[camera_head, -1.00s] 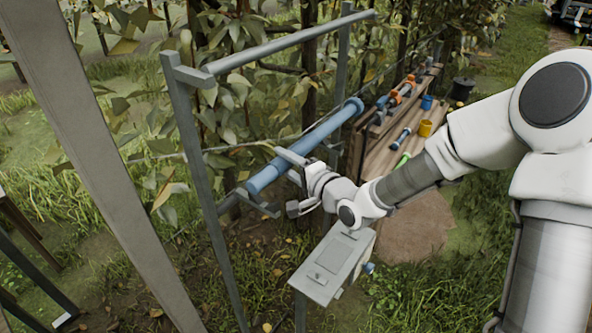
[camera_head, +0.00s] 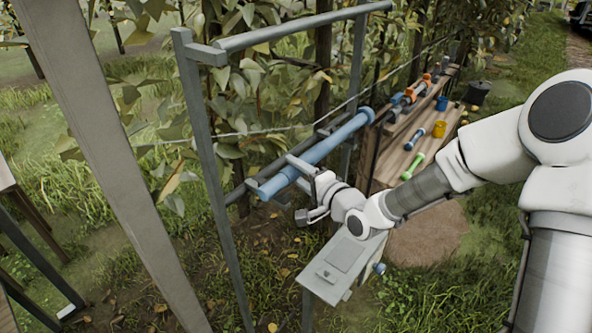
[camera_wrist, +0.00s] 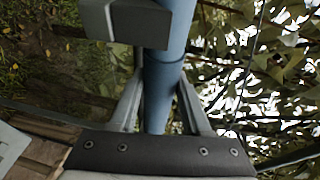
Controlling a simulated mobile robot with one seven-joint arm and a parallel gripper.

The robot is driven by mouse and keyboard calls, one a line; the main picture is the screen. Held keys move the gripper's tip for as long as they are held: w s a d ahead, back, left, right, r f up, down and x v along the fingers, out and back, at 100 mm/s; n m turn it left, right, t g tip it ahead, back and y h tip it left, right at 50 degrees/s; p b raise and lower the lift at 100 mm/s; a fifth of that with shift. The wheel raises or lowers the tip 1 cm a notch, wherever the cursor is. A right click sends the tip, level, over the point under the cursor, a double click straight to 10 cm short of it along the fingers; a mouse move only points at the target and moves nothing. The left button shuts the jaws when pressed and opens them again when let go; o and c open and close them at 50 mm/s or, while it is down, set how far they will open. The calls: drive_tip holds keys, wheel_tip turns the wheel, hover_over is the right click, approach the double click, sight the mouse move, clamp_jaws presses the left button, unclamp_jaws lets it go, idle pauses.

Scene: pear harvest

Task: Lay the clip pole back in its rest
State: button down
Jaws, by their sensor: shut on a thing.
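The blue clip pole (camera_head: 325,148) slants up to the right in the head view. My gripper (camera_head: 305,168) is shut around it, nearer its lower left end. In the wrist view the pole (camera_wrist: 164,85) runs between my two fingers (camera_wrist: 160,108). The rest appears to be the grey frame (camera_head: 205,140), with a lower bar and a small bracket (camera_head: 252,185) close beside the pole's lower left end. A grey block (camera_wrist: 138,24) overlaps the pole in the wrist view. I cannot tell whether the pole touches the bracket.
A grey box on a post (camera_head: 340,268) stands just below my gripper. A wooden bench (camera_head: 400,152) with several tools and cups is behind to the right. Leafy branches and a wire lie behind the frame. A broad grey post (camera_head: 95,150) crosses the left.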

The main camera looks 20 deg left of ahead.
drive_tip(key=shift+c, duration=1.4)
unclamp_jaws()
drive_tip(key=p+v, duration=1.4)
drive_tip(key=v, duration=0.3)
drive_tip(key=shift+r, duration=0.25)
drive_tip(key=shift+s+d+f, duration=0.1)
drive_tip(key=shift+s+f, duration=0.05)
drive_tip(key=shift+s, duration=0.05)
